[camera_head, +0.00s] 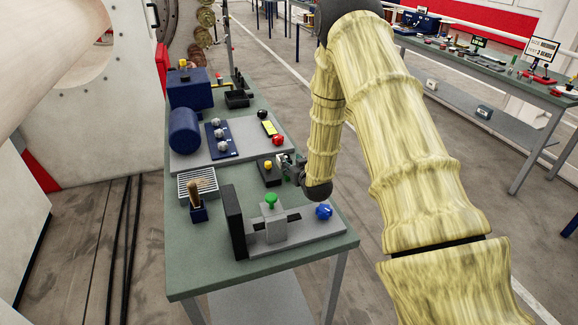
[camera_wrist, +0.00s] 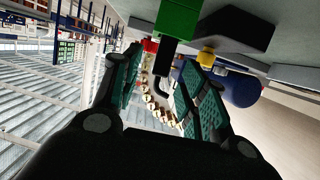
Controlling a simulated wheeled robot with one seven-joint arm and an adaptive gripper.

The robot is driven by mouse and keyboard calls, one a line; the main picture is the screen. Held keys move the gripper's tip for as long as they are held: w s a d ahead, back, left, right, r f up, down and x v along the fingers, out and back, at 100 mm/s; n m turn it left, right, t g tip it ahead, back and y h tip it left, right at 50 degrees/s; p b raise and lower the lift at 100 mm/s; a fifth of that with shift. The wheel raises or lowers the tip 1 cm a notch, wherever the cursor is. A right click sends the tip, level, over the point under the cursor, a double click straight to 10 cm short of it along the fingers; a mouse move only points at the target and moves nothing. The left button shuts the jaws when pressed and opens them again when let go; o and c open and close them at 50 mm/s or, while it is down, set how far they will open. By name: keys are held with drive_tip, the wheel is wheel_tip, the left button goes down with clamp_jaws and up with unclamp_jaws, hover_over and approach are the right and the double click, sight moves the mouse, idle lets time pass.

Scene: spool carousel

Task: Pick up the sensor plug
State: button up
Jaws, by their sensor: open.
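My gripper (camera_head: 290,167) is low over the right edge of the green bench, right beside a small black box with a yellow knob (camera_head: 268,167). In the wrist view my gripper (camera_wrist: 161,60) is open, its two green-padded fingers apart. A green block (camera_wrist: 178,18) with a dark lower part (camera_wrist: 165,57) appears at the top, in line with the gap between the fingers. It may be the sensor plug; I cannot tell for sure. No contact with the fingers is clear. In the head view my gripper and arm hide this spot.
A grey fixture with a green knob (camera_head: 271,201) and a blue knob (camera_head: 323,211) stands at the bench front. Behind are a red button (camera_head: 278,140), a navy cylinder (camera_head: 184,131) and a navy block (camera_head: 190,90). A brush holder (camera_head: 198,212) stands left.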

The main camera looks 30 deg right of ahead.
sight(290, 162)
drive_tip(key=shift+p+x, duration=0.95)
drive_tip(key=shift+x, duration=1.05)
clamp_jaws()
